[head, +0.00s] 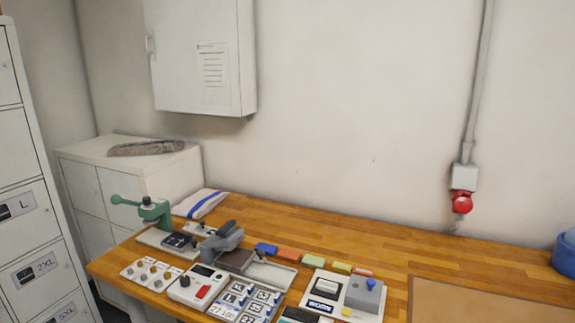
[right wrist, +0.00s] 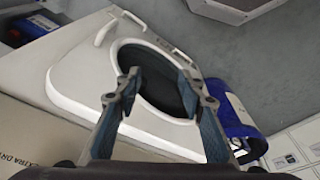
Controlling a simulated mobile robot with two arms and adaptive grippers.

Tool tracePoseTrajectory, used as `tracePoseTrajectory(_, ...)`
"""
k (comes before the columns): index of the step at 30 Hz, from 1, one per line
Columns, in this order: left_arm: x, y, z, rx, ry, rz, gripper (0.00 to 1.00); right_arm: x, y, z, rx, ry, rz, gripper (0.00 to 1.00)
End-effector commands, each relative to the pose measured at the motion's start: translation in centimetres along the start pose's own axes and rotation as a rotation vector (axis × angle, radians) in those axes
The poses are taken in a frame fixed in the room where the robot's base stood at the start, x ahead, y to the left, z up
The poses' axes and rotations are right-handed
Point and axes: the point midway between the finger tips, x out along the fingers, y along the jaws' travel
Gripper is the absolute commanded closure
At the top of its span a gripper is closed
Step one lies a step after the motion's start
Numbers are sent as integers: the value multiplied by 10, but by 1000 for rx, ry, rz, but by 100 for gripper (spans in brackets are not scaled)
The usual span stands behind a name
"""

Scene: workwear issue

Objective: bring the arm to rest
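My right gripper (right wrist: 165,88) shows in the right wrist view with its two fingers spread apart and nothing between them. Beyond the fingers is a white piece with a dark oval opening (right wrist: 160,75). I cannot tell how far it is from the fingertips. Neither of my arms shows in the head view, and my left gripper is in no view.
A wooden table (head: 330,228) carries a green hand press (head: 150,209), a grey press (head: 222,238), a control box (head: 198,287) and several coloured blocks. A brown mat (head: 480,302) lies at right. Beside my right gripper are a blue item (right wrist: 232,108) and a beige box (right wrist: 40,140).

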Motion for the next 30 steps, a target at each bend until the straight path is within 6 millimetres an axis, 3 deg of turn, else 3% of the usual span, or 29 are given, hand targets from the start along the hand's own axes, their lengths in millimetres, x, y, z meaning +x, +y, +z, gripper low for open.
tracePoseTrajectory(1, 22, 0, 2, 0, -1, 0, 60, 42, -2, 21, -2, -19, -1, 63)
tracePoseTrajectory(3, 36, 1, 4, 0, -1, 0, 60, 82, -3, 44, -5, -32, -3, 63)
tracePoseTrajectory(9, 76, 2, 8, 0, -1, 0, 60, 180, -7, 124, -15, -73, -7, 63)
tracePoseTrajectory(13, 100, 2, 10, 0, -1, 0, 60, 227, -9, 177, -21, -96, -9, 63)
tracePoseTrajectory(18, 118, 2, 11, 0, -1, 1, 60, 260, -9, 228, -26, -116, -10, 63)
tracePoseTrajectory(21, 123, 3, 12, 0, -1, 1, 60, 266, -9, 243, -29, -120, -11, 63)
tracePoseTrajectory(30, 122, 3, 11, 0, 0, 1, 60, 266, -9, 250, -30, -123, -11, 63)
